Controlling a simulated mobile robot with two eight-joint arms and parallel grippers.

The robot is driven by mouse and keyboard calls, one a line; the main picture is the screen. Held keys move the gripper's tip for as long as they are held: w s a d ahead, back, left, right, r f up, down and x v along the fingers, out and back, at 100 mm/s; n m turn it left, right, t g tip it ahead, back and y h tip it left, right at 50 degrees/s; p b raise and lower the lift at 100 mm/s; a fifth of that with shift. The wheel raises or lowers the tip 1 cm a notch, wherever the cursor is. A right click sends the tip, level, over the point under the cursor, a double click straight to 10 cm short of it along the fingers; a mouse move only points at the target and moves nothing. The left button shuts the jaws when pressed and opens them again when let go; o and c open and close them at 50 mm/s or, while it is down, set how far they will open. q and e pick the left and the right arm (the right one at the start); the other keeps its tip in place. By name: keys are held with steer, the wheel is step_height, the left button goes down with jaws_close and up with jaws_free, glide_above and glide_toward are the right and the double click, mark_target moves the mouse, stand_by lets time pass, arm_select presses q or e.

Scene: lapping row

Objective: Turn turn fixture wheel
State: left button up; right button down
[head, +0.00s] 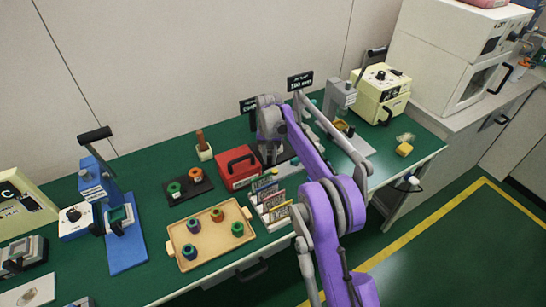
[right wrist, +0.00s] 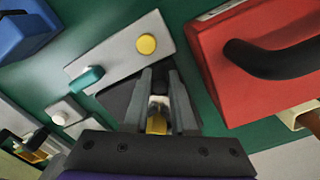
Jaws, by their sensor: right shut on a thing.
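My right gripper (head: 271,157) reaches down over a grey fixture beside the red case, and its own links hide most of the fixture in the head view. In the right wrist view its two fingers (right wrist: 160,76) are shut on a small amber and white part (right wrist: 157,116), which I take to be the turn fixture wheel. The fingers hide most of it. Just beyond lies a grey plate (right wrist: 115,62) with a yellow button (right wrist: 146,44) and a teal knob (right wrist: 87,79). My left gripper is not in view.
The red case (head: 238,172) with a black handle stands close to the left of the gripper. A card rack (head: 268,218) and a tan tray (head: 176,251) with several spools are nearer. A grey device (head: 340,96) stands right. Green bench is bare at back left.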

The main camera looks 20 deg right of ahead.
steer(key=shift+w+a+m, duration=0.45)
steer(key=shift+a+m, duration=0.15)
steer(key=shift+m, duration=0.4)
steer(key=shift+w+a+m+p, duration=0.1)
steer(key=shift+m+p, duration=0.2)
steer(key=c, duration=0.7)
jaws_free()
step_height(320, 180, up, 11)
steer(key=shift+f+p, duration=0.1)
steer(key=shift+p, duration=0.5)
